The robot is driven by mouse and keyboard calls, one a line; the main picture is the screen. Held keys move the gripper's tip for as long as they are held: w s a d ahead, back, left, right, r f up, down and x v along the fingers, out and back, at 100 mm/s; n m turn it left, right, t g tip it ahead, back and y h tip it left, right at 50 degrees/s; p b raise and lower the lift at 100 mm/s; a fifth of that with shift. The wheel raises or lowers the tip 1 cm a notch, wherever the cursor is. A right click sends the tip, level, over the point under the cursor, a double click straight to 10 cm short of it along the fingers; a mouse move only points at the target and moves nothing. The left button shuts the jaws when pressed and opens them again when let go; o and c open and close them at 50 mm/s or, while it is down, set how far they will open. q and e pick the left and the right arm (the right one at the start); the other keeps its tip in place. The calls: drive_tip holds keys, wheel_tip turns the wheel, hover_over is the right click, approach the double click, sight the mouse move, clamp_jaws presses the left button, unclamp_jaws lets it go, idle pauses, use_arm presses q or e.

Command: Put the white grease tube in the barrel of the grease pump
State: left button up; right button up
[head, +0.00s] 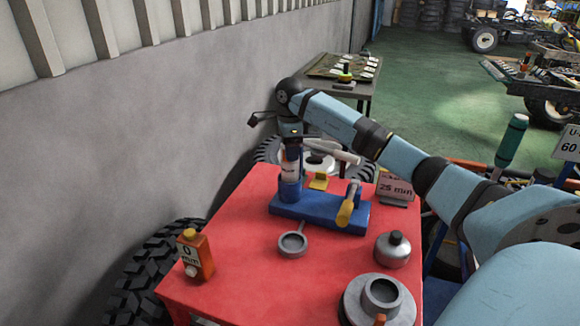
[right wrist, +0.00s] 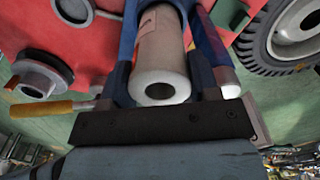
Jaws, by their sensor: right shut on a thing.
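The white grease tube (head: 290,170) stands upright between the fingers of my right gripper (head: 290,156), which is shut on it. In the right wrist view the tube (right wrist: 161,58) shows its round end with a dark hole, between the two blue fingers (right wrist: 165,35). The grease pump has a blue base (head: 318,212) on the red table, with a short blue barrel (head: 290,191) at its left end. The tube's lower end meets the barrel's mouth; I cannot tell how far it is inside. My left gripper is not in view.
On the red table (head: 240,265) stand an orange bottle (head: 198,258), a grey ring with handle (head: 293,244), a silver canister (head: 392,250) and a large round grey part (head: 380,300). A yellow-handled lever (head: 347,208) is on the pump's right. A grey wall runs along the left.

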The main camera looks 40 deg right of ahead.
sight(290, 165)
wheel_tip(290, 165, down, 6)
drive_tip(key=shift+r, duration=0.25)
drive_tip(key=shift+f, duration=0.1)
drive_tip(key=o, duration=1.3)
